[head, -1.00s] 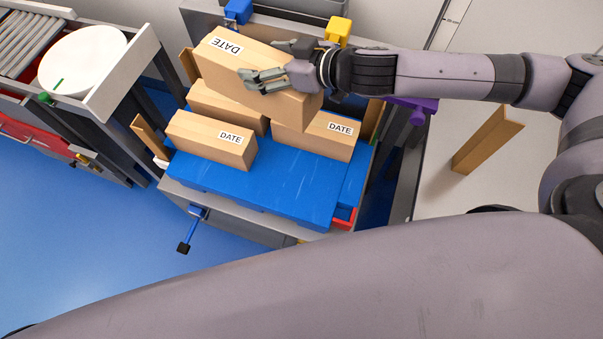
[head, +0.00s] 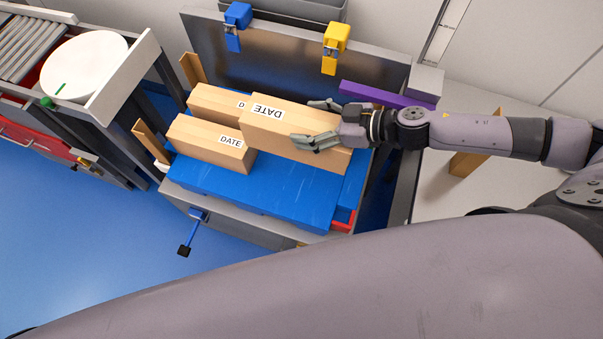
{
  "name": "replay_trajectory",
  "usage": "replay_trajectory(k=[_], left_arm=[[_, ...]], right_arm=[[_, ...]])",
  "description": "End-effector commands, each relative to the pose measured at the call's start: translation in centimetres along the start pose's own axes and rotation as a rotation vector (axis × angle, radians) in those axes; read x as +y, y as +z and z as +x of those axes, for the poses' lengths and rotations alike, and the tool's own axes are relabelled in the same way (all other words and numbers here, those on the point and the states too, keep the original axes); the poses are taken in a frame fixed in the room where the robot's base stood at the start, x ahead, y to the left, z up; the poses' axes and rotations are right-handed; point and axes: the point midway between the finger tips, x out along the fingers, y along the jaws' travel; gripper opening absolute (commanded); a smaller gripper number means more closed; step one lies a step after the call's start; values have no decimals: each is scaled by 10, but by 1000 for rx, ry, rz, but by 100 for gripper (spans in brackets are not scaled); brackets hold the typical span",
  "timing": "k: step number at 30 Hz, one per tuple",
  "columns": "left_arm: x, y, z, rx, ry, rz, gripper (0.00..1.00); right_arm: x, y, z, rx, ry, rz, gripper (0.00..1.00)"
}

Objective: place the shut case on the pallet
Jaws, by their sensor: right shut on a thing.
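The shut case (head: 285,135) is a tan box with a DATE label on top. My right gripper (head: 322,125) is shut on it at its right part, above the right side of the blue pallet (head: 255,193). Two other tan cases stand on the pallet: a front left case (head: 205,147) and a back left case (head: 212,101), partly covered by the held one. The area directly under the held case is hidden, so I cannot tell whether it touches anything there. My left gripper is out of view.
A grey upright panel (head: 285,60) with a blue clamp (head: 236,25) and a yellow clamp (head: 333,47) stands behind the pallet. A purple bar (head: 385,95) lies at the right. The pallet's front strip is bare. A roller conveyor (head: 28,45) is at the left.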

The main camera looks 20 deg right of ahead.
Motion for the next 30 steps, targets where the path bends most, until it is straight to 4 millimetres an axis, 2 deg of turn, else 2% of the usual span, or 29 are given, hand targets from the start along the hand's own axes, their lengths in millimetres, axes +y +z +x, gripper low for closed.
replay_trajectory(k=[2,5,21,24,30], left_arm=[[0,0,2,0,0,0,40],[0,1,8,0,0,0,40],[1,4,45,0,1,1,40],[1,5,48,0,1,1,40],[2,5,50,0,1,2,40]], right_arm=[[0,2,2,6,-1,-2,14],[0,16,7,6,-3,0,14],[1,122,52,8,-1,2,14],[1,134,56,7,0,1,14],[2,143,61,8,-1,-2,14]])
